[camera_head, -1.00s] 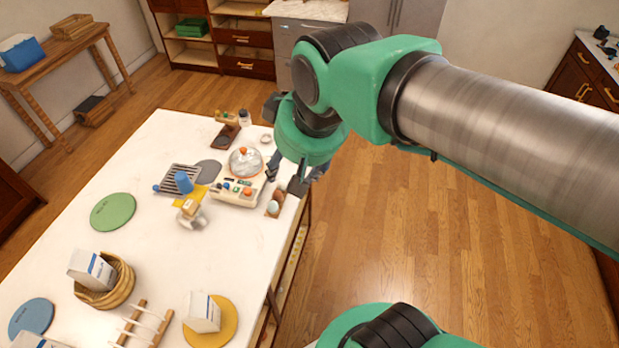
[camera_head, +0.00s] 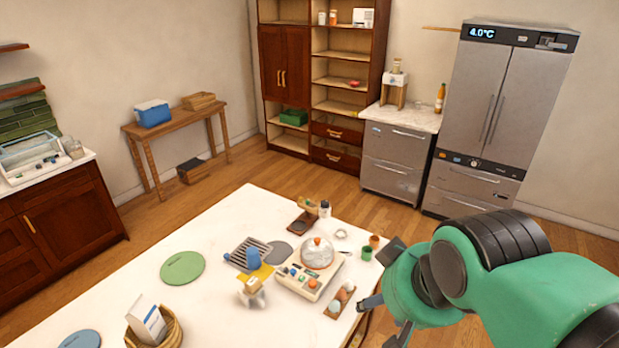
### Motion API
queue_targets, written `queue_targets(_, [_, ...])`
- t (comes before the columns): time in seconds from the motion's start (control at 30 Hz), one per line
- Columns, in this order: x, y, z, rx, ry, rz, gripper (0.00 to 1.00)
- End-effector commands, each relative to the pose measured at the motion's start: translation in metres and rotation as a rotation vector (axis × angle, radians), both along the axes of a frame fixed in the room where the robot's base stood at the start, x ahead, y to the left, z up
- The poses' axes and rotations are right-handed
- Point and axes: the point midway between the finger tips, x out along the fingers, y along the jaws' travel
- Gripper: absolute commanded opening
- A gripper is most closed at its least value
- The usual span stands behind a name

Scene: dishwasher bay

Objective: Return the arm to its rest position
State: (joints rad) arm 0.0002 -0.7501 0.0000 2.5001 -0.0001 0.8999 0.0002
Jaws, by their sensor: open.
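My arm, green with dark joints, reaches in from the lower right of the head view. My gripper (camera_head: 385,318) hangs off the right edge of the white table (camera_head: 125,290), its dark fingers spread and pointing down and left. I see nothing between the fingers. One finger comes near the table's right edge, beside a small tray with eggs (camera_head: 340,300); I cannot tell the exact gap. The lower fingertip is near the bottom of the picture.
The table holds a control box (camera_head: 308,279), a clear dome (camera_head: 316,253), a slatted rack (camera_head: 247,254), a green disc (camera_head: 182,268) and a basket (camera_head: 172,332) with a carton. A fridge (camera_head: 500,100) stands behind. Open floor (camera_head: 385,215) lies between table and cabinets.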

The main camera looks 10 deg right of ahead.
Motion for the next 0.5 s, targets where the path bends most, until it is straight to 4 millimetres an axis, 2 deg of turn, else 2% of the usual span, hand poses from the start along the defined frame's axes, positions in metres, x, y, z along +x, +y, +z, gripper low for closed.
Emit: queue_targets(0.5, [0.000, 0.000, -0.088, 0.000, 0.000, 0.000, 0.54])
